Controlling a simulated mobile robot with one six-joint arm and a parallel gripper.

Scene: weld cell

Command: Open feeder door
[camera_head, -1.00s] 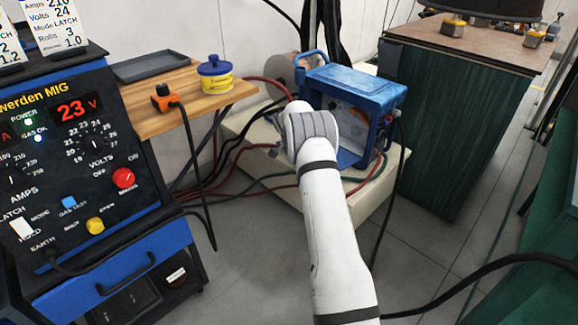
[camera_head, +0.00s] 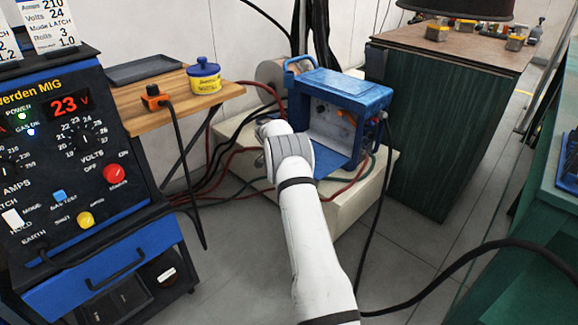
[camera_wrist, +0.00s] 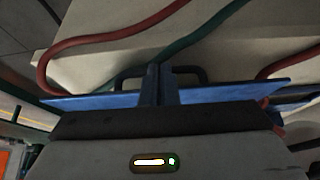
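The blue feeder (camera_head: 345,88) stands on a pale plinth; its front is open and the pale inside shows. A blue panel, seemingly its door (camera_head: 333,163), lies low at the opening, partly hidden by my arm. In the wrist view the door (camera_wrist: 225,93) spans the picture as a thin blue panel, with a dark handle (camera_wrist: 128,74) at its middle. My gripper (camera_wrist: 160,72) has its two fingers close together across the handle, seemingly closed on it. In the head view my wrist hides the gripper.
Red and green hoses (camera_head: 228,160) run over the plinth (camera_head: 350,205) beside the feeder. The welding machine (camera_head: 75,150) stands at left, a wooden shelf (camera_head: 180,110) behind it. A green cabinet (camera_head: 435,120) stands at right. A black cable (camera_head: 450,265) crosses the floor.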

